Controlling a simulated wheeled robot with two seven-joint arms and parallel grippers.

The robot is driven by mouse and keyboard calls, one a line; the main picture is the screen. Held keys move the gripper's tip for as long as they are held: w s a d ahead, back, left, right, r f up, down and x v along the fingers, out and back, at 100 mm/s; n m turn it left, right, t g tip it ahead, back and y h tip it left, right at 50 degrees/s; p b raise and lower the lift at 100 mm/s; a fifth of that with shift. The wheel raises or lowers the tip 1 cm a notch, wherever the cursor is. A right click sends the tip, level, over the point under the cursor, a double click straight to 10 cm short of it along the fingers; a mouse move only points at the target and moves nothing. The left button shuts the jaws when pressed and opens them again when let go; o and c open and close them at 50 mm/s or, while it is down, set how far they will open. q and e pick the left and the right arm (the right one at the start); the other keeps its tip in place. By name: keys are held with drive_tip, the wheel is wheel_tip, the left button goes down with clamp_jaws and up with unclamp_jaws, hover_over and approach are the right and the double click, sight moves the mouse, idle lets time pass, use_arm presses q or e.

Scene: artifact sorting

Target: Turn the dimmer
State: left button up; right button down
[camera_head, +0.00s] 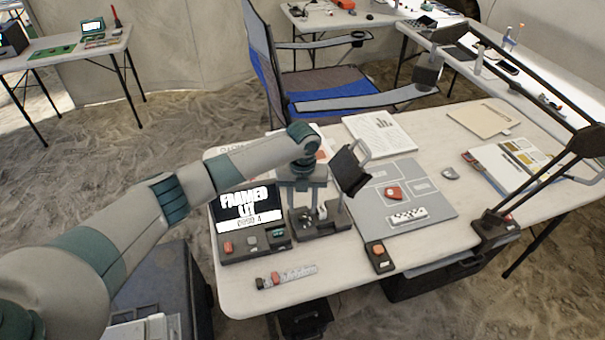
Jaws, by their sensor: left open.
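A small black box with an orange-red control (379,256) lies near the front edge of the table; it may be the dimmer, but I cannot tell for certain. A console with a screen (248,212) reading "FRAMED LIT" stands to its left, with red, grey and green controls along its front. My left gripper (307,203) is open and points down over a dark stand (322,224) between the console and the box. Its fingertips are hard to make out against the stand, and I cannot tell whether they touch it. My right gripper is out of view.
A grey board (437,200) holds a red piece (393,193) and a white strip (408,215). A dark jointed lamp (495,225) rises at the right. A ruler-like strip (295,275) lies in front. A blue folding chair (330,85) stands behind the table.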

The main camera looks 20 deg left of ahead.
sight(302, 216)
use_arm(q)
wheel_tip(302, 216, up, 14)
drive_tip(key=b, duration=0.3)
drive_tip(key=shift+r, duration=0.2)
idle(0.4)
